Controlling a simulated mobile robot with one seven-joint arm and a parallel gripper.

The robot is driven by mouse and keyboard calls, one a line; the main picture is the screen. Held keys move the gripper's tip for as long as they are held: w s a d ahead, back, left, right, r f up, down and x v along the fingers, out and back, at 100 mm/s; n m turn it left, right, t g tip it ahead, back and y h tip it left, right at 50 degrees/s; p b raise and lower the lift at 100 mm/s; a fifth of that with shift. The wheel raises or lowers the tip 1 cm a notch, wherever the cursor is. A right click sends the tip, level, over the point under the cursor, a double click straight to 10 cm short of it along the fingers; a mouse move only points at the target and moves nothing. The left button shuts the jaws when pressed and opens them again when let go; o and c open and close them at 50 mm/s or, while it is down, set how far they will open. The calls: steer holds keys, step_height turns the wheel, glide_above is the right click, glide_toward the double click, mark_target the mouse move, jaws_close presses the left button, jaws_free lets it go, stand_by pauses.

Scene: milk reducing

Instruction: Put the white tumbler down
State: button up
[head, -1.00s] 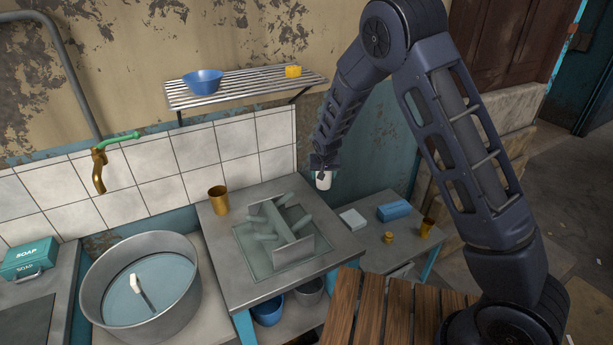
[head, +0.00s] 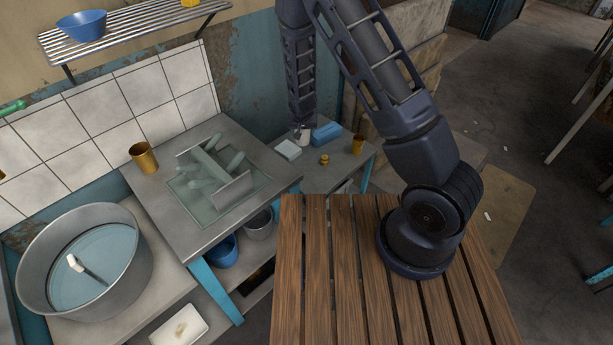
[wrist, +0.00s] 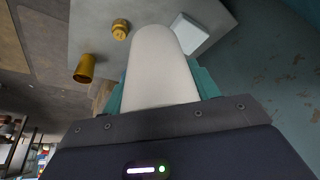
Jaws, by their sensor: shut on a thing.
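My gripper (head: 301,128) is shut on the white tumbler (head: 305,136) over the low grey side table (head: 338,174). In the wrist view, the tumbler (wrist: 160,65) is a plain white rounded shape between the teal fingers of the gripper (wrist: 160,90), pointing away from the camera. In the head view my arm hides part of it. I cannot tell whether its base touches the table or hangs a little above it.
Around the tumbler on the side table are a white block (head: 288,149), a blue block (head: 326,131), a small brass piece (head: 324,160) and a brass cup (head: 357,143). The table's front part looks bare. A higher metal counter (head: 215,219) stands at left.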

steer(key=shift+s+d+f, duration=0.2)
steer(key=shift+d+f, duration=0.5)
steer(key=shift+d, duration=0.25)
step_height(320, 180, down, 20)
steer(key=shift+r, duration=0.15)
steer(key=o, duration=1)
